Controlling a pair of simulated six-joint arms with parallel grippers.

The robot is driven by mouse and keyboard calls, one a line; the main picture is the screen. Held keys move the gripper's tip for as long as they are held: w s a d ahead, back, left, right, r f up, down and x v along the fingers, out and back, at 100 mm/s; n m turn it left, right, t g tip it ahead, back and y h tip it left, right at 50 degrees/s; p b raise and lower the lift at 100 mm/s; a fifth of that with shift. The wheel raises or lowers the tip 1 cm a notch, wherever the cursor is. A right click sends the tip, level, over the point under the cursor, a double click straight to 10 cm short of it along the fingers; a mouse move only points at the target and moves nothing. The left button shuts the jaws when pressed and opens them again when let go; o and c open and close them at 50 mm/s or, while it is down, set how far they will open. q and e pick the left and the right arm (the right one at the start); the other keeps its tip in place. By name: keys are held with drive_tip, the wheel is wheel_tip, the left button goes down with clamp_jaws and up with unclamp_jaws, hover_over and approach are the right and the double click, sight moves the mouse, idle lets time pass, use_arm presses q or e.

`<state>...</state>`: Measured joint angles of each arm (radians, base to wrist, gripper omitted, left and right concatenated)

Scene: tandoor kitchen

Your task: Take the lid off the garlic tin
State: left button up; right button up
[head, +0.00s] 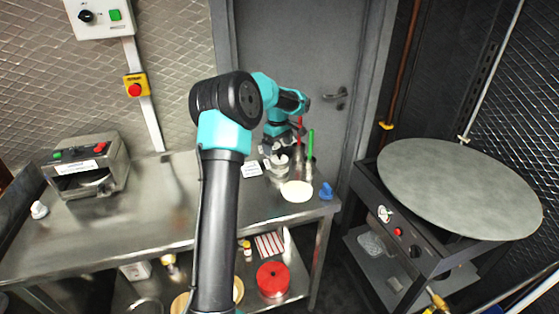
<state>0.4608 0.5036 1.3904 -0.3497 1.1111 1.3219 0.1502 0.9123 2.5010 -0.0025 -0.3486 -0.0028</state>
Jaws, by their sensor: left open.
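A small metal tin (279,170), which appears to be the garlic tin, stands towards the back right of the steel worktop. Its top is close under my left gripper, and I cannot make out the lid apart from the tin. My left gripper (277,150) is open, pointing down at the top of the tin. Whether its fingers touch the tin is too small to tell. My left arm crosses the middle of the head view and hides part of the worktop. My right gripper is not in view.
Red-handled (299,130) and green-handled (310,145) upright items stand close right of the tin. A white card (251,169) is left. The worktop (140,218) has free room left; a round griddle (455,185) stands right.

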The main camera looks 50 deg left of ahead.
sight(279, 155)
use_arm(q)
drive_tip(key=f, duration=0.5)
drive_tip(key=shift+w, duration=0.25)
drive_tip(key=c, duration=0.8)
drive_tip(key=shift+r, duration=1.55)
drive_tip(key=shift+s+d+r, duration=0.1)
drive_tip(key=shift+d+r, duration=0.05)
drive_tip(key=shift+r, duration=0.1)
drive_tip(key=s+d, duration=0.3)
drive_tip(key=d, duration=0.1)
drive_tip(key=s+d+r, duration=0.1)
drive_tip(key=s+d, duration=0.6)
drive_tip(key=shift+s+d+r, duration=0.15)
drive_tip(key=shift+s+d, duration=0.05)
drive_tip(key=shift+d, duration=0.2)
